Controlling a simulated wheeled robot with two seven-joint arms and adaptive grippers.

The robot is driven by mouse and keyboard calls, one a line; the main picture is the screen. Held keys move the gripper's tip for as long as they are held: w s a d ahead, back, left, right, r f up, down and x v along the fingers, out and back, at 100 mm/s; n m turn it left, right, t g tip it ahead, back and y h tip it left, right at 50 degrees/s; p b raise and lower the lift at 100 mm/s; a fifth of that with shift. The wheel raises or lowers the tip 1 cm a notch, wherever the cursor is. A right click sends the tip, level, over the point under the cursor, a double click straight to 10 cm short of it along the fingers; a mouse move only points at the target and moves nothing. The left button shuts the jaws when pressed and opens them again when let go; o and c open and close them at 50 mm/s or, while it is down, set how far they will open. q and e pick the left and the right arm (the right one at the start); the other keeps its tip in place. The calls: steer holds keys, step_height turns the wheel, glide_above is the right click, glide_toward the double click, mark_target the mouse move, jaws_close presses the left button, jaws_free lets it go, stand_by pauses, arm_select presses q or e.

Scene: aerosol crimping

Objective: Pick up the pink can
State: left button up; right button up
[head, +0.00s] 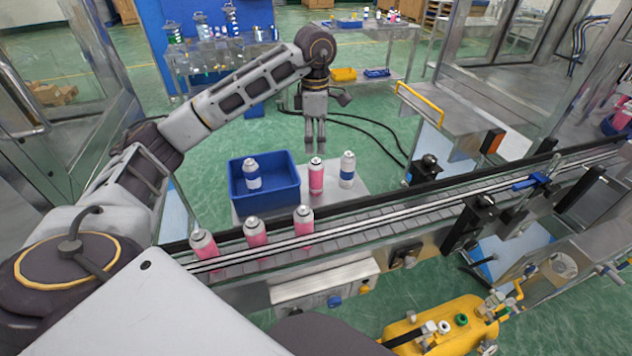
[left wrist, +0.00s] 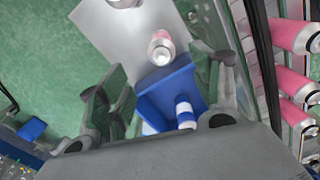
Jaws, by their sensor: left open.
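A pink can (head: 316,178) with a silver-white top stands upright on a pale platform (head: 330,205), between a blue bin and a white-and-blue can. It also shows in the left wrist view (left wrist: 161,50), seen from above. My left gripper (head: 315,142) points down above and slightly behind that can in the head view, apart from it. Its fingers (left wrist: 165,88) are spread and hold nothing. Three more pink cans, one of them in the middle (head: 256,233), stand along the conveyor. My right gripper is not in view.
The blue bin (head: 238,203) holds a white-and-blue can (head: 252,175). Another white-and-blue can (head: 347,168) stands right of the pink can. The conveyor (head: 400,212) with its rails runs in front of the platform. A yellow tank (head: 440,325) stands at the front right.

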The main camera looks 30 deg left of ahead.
mark_target(315, 158)
arm_select(q)
step_height(315, 158, down, 4)
steer(key=shift+f, duration=1.3)
step_height(315, 158, down, 3)
steer(key=shift+d+f+p, duration=0.15)
steer(key=shift+p, duration=0.45)
steer(key=shift+f, duration=0.7)
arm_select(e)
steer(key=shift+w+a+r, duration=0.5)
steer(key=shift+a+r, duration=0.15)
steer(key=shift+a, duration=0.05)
